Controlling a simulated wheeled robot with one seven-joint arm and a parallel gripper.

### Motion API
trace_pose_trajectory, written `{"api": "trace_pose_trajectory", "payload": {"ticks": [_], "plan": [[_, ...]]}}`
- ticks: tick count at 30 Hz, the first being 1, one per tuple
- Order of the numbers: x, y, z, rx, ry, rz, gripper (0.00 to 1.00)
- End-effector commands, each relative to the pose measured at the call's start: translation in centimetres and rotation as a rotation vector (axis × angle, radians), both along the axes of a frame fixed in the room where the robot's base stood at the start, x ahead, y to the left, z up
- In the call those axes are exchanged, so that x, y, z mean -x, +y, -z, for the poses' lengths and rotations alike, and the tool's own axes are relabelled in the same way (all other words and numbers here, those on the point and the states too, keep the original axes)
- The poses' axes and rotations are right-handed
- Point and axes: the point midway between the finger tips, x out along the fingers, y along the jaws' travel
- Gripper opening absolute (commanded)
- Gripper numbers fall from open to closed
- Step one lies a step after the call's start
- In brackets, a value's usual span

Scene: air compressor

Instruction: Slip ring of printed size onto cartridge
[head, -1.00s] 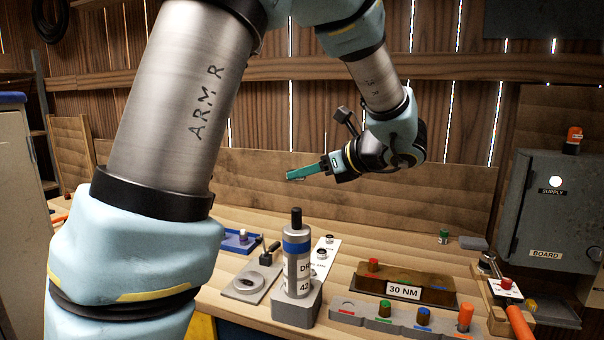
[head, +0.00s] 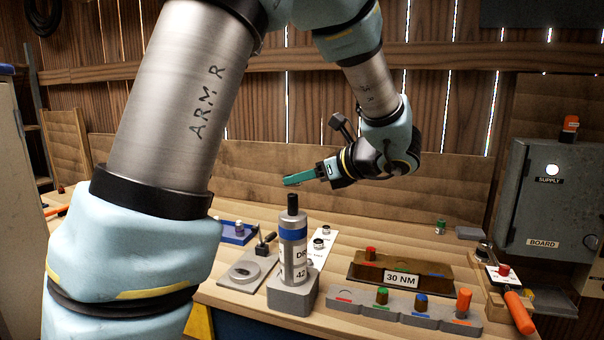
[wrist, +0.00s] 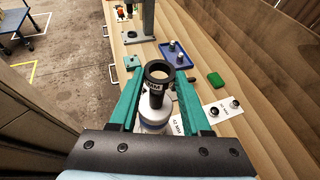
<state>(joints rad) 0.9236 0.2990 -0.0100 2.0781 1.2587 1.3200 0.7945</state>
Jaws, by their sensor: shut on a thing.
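The cartridge (head: 293,255) stands upright in a grey block, with a blue band, a black top post and a label partly reading "DR" and "42". In the wrist view the cartridge (wrist: 154,115) shows below the fingers. My gripper (head: 292,181) has green fingers and is above the cartridge in the head picture, apart from it. In the wrist view my gripper (wrist: 160,76) is shut on a black ring (wrist: 158,70), whose printed size I cannot read fully. The ring lines up in the picture over the post, apparently above it. Two other rings (wrist: 235,103) lie on a white card.
A grey plate with a black knob (head: 247,271) lies left of the cartridge. A blue tray (head: 232,240) is behind it. A brown block marked 30 NM (head: 402,279) and a grey strip with coloured knobs (head: 400,313) stand right.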

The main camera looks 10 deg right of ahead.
Motion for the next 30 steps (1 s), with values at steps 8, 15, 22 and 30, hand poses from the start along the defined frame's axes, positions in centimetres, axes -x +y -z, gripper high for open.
{"api": "trace_pose_trajectory", "payload": {"ticks": [8,15,22,30], "plan": [[0.0,0.0,1.27,0.0,0.0,0.0,0.0],[0.01,-0.01,1.21,0.0,0.0,0.0,0.0],[0.01,-0.01,1.2,0.0,0.0,0.0,0.0],[0.0,0.0,1.2,0.0,0.0,0.0,0.0]]}}
